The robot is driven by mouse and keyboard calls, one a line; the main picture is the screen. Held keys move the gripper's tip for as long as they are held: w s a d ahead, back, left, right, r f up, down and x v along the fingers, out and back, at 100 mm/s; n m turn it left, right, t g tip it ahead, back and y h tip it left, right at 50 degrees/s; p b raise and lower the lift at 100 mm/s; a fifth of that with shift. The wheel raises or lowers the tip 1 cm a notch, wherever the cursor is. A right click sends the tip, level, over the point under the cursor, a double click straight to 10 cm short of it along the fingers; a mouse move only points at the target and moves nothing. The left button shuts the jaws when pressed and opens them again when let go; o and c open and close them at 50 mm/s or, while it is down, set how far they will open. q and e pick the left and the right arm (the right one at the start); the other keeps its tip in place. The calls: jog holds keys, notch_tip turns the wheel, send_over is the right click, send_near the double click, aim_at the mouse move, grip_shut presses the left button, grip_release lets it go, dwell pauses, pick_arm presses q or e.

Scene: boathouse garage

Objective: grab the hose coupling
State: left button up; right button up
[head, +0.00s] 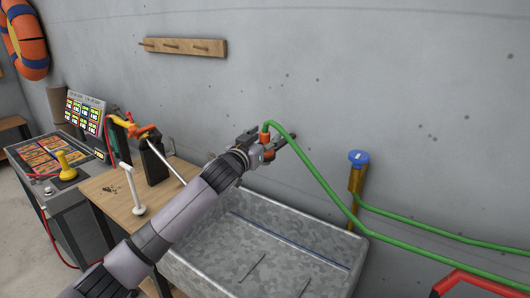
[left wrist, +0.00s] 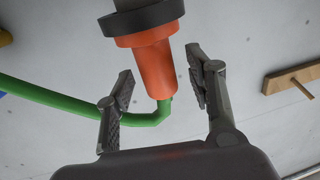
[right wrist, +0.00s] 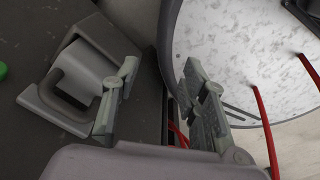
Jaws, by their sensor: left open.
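The hose coupling (left wrist: 155,68) is an orange tapered piece with a dark collar, joined to a green hose (left wrist: 60,105) at its lower end in the left wrist view. In the head view the coupling (head: 265,137) shows as a small orange part against the grey wall, partly hidden by my left gripper (head: 275,147). My left gripper is open. Its fingers stand on either side of the coupling's orange end, with gaps visible on both sides in the left wrist view. My right gripper (right wrist: 157,82) is open and empty, and does not show in the head view.
A grey trough (head: 300,258) lies below my left arm. A wooden bench (head: 112,198) with tools stands left. A peg rail (head: 185,47) hangs on the wall.

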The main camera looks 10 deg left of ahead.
pick_arm(q)
jog(key=shift+w+d, duration=0.1)
jog(key=shift+w, duration=0.25)
jog(key=shift+c, duration=0.6)
jog(key=shift+r, duration=0.1)
grip_shut()
